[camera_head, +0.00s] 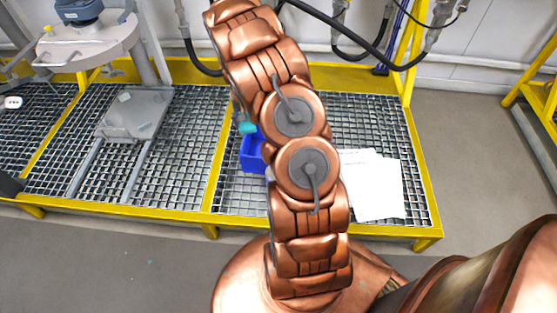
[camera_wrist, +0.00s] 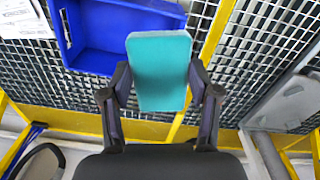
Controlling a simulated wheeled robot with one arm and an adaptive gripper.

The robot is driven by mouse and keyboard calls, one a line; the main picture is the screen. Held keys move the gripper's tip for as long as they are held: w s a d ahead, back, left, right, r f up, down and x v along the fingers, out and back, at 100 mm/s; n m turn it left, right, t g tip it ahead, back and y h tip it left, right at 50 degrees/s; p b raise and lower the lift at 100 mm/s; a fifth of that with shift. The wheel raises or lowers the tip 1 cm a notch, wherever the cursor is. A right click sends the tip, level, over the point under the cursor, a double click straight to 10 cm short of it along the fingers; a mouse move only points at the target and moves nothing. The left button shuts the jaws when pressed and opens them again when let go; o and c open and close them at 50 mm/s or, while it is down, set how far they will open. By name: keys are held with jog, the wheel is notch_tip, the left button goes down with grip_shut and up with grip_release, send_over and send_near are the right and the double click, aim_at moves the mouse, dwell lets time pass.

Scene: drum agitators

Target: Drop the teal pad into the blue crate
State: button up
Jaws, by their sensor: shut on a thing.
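The teal pad (camera_wrist: 160,72) is a flat rectangular block, held between the two fingers of my gripper (camera_wrist: 160,88) in the wrist view. A small bit of the pad (camera_head: 248,128) shows in the head view, left of my arm, which hides the gripper. The blue crate (camera_head: 252,155) sits on the metal grating, partly hidden behind my arm. In the wrist view the blue crate (camera_wrist: 88,60) lies behind and left of the pad, and the pad overlaps its right part in the picture. The gap between pad and crate is hard to judge.
White papers (camera_head: 375,188) lie on the grating right of my arm. A grey plate and drum agitator stand (camera_head: 135,112) are at the left. Yellow rails (camera_head: 120,213) edge the platform. Hoses (camera_head: 345,40) hang at the back. Bare grating (camera_head: 190,150) lies left of the crate.

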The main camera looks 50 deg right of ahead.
jog(key=s+d+f+m+b, duration=0.1)
jog(key=s+d+f+b, duration=0.1)
jog(key=d+f+b, duration=0.3)
jog(key=s+d+f+m+b, duration=0.2)
jog(key=d+f+b, duration=0.3)
jog(key=f, duration=0.6)
jog(key=shift+s+d+f+m+b, duration=0.25)
jog(key=shift+s+d, duration=0.25)
jog(key=shift+d, duration=0.6)
jog(key=o, duration=1.2)
jog(key=shift+r, duration=0.2)
notch_tip(320, 180, up, 12)
jog(key=shift+f, duration=0.15)
